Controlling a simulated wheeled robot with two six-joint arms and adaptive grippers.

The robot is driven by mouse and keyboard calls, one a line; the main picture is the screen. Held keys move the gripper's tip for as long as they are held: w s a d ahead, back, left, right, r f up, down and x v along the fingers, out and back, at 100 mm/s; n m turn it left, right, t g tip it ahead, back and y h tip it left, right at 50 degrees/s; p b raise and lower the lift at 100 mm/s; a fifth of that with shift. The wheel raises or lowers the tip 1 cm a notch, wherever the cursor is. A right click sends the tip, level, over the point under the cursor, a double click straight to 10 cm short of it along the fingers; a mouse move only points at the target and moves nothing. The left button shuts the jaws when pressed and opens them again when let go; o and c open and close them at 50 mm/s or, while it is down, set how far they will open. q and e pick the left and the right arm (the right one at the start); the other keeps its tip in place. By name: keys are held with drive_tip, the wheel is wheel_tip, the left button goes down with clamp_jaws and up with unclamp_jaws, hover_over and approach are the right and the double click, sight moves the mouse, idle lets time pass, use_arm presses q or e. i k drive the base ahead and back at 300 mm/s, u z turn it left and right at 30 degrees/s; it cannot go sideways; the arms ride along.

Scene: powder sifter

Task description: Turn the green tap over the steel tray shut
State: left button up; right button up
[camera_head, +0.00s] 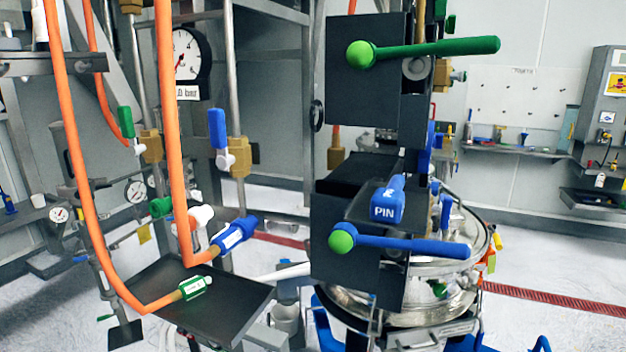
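The green tap (125,122) is at the left in the head view. Its green handle stands upright, close to parallel with its pipe, and joins a brass valve body (152,146) through a white hub. The dark steel tray (235,312) is below it, at the lower left. Neither of my grippers can be made out in this view.
A blue-handled tap (217,128) stands to the right of the green one. Orange hoses (72,150) hang in front; one ends in a green connector (195,287) at the tray, another in a blue connector (234,233). The sifter (450,255) stands at the right.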

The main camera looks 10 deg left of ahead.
sight(124, 112)
drive_tip(key=z, duration=0.95)
drive_tip(key=k, duration=0.95)
drive_tip(key=u, duration=1.05)
drive_tip(key=i, duration=0.5)
drive_tip(key=u, duration=0.05)
